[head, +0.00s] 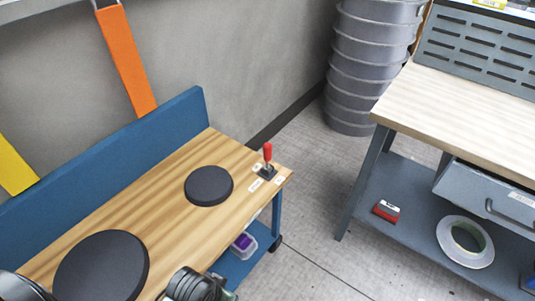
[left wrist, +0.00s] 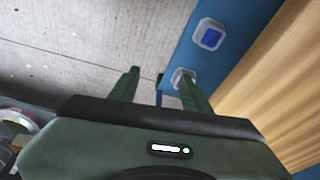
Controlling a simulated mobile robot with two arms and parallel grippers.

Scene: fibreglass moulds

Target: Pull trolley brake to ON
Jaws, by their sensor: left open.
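The trolley (head: 150,215) has a wood top and a blue back panel. Its brake lever (head: 267,153) has a red grip and stands roughly upright on a dark base at the far right corner of the top. Small white labels lie around the base; their text is too small to read. My left gripper (left wrist: 160,88) is open and empty in the left wrist view, by the trolley's blue edge. The lever does not show in that view. In the head view only part of my left arm shows at the bottom; its fingertips are not visible. My right gripper is not in view.
Two black discs (head: 208,186) (head: 103,266) sit on the trolley top. A bin with a purple item (head: 243,243) is on its lower shelf. A workbench (head: 470,100) stands right, with a tape roll (head: 465,242) below. Grey stacked tubs (head: 370,60) stand behind. Floor between is clear.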

